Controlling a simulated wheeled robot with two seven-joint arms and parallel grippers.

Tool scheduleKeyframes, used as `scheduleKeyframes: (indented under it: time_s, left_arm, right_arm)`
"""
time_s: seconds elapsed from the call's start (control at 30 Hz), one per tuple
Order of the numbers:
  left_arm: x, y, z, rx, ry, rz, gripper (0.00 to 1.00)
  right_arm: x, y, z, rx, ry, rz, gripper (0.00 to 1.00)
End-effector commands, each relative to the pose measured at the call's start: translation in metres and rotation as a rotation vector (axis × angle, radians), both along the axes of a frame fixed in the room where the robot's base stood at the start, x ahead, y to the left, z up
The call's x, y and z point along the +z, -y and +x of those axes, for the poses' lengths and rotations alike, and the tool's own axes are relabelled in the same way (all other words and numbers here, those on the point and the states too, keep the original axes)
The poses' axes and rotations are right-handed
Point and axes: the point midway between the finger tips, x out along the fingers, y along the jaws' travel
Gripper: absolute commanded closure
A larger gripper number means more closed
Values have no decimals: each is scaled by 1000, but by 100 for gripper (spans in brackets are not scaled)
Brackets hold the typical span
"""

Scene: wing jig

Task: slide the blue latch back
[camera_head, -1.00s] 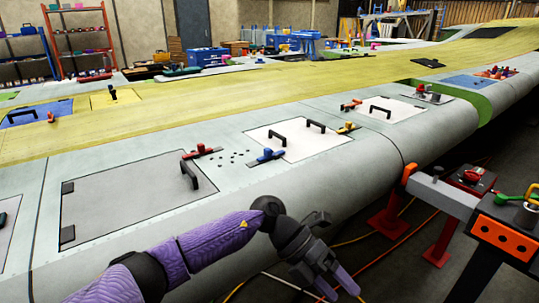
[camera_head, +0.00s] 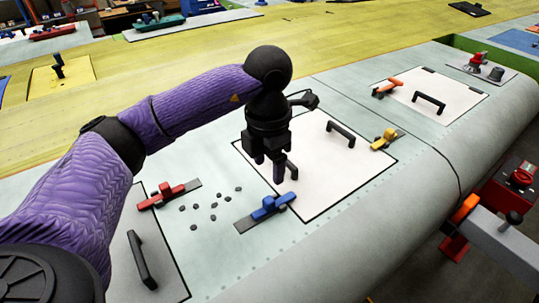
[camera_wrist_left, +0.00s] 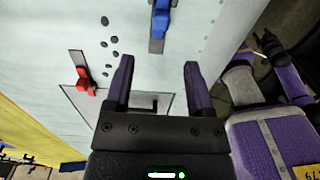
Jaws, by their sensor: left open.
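The blue latch (camera_head: 268,206) sits on a dark grey strip on the pale wing skin, at the near left corner of a white panel (camera_head: 318,196). It also shows at the top middle of the left wrist view (camera_wrist_left: 160,18). My left gripper (camera_head: 267,168) is open and empty, pointing down above the panel's near left part, just behind the latch in the head view. In the left wrist view its two fingers (camera_wrist_left: 159,64) stand apart, with the latch beyond their tips.
A red latch (camera_head: 172,194) and several small dark pieces (camera_head: 213,205) lie to the left. A yellow latch (camera_head: 385,139) is at the panel's right edge. Black handles (camera_head: 341,133) stand up from the panels. The skin in front of the blue latch is clear.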

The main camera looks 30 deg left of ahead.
Motion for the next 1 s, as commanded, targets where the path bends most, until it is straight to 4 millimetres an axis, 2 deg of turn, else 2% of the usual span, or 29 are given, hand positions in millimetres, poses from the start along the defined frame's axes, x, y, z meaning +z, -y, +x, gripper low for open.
scheduleKeyframes:
  time_s: [0.07, 0.17, 0.33, 0.5, 0.63, 0.87, 1.0]
  left_arm:
    - [-1, 0, 0, 0, 0, 2, 31]
    - [-13, 0, -1, 0, -3, 2, 31]
    - [-55, 0, -1, 1, -5, 1, 31]
    - [-88, 0, -1, 0, -3, 0, 31]
    - [-98, 0, -1, 0, -1, 1, 31]
    - [-99, 0, -1, -1, 1, 1, 31]
    - [-99, 0, -1, -1, 1, 1, 58]
  right_arm:
    - [0, 0, -1, 0, -2, 0, 41]
    - [-1, 2, -3, 2, -6, -4, 41]
    - [-3, 13, -14, 7, -28, -22, 41]
    - [-5, 15, -14, 8, -28, -25, 41]
    - [-5, 13, -11, 7, -21, -22, 41]
    - [-5, 10, -8, 6, -14, -16, 41]
    - [-5, 9, -7, 5, -13, -15, 41]
